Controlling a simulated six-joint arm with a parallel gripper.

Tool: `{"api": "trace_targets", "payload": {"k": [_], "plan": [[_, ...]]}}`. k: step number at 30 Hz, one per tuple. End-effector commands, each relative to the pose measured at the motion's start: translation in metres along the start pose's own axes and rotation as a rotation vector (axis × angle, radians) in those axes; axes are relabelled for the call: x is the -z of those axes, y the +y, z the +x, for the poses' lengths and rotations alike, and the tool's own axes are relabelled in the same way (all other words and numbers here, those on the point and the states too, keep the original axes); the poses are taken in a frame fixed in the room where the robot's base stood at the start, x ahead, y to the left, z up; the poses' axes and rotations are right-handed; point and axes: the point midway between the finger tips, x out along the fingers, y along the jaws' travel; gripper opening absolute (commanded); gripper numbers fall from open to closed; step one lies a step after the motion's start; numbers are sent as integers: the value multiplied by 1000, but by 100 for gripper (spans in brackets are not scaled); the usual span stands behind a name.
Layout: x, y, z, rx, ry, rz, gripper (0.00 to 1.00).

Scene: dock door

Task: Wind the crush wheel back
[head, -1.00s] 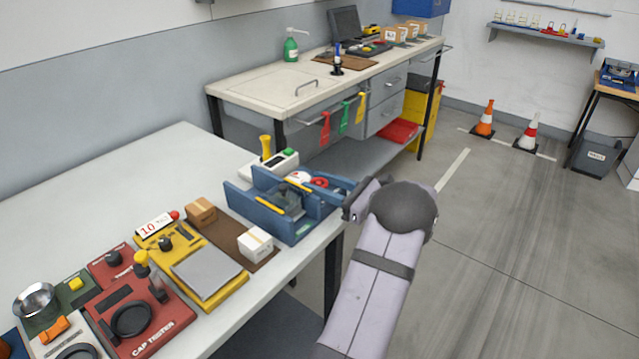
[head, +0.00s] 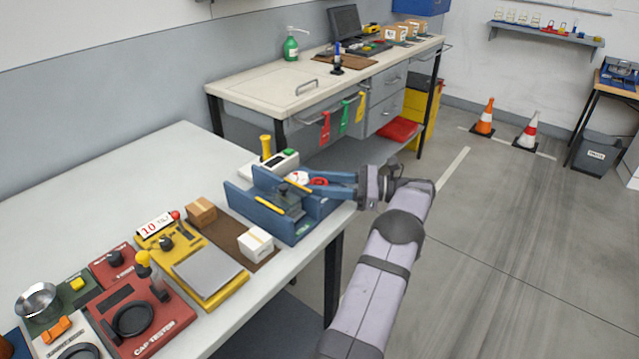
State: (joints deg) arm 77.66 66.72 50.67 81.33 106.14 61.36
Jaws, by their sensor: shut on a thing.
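The crush tester is a blue open-topped unit (head: 281,219) at the right end of the near bench, with yellow strips on its top edges. Its red crush wheel (head: 318,181) with a whitish hub sits at the back right of the unit, partly hidden. My gripper (head: 312,182) reaches in from the right, its two blue fingers lying level on either side of the wheel. The fingers are shut on the wheel. The wheel's exact turn angle is too small to read.
Left of the unit are a white box (head: 256,244), a brown box (head: 201,212), a yellow scale (head: 209,277) and a red cap tester (head: 136,319). A white device with a green button (head: 282,162) stands behind. Open floor lies right of the bench.

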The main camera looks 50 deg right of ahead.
Motion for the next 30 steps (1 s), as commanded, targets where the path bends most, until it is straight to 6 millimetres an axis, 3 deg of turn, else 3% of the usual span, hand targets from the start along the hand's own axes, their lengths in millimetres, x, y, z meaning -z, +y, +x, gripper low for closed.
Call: {"api": "trace_targets", "payload": {"k": [25,26,27,28,30], "plan": [[0,1,0,-68,-2,2,15],[0,1,0,-68,-2,2,40],[0,1,0,-68,-2,2,49],[0,1,0,-68,-2,2,56],[0,1,0,-68,-2,1,56]]}}
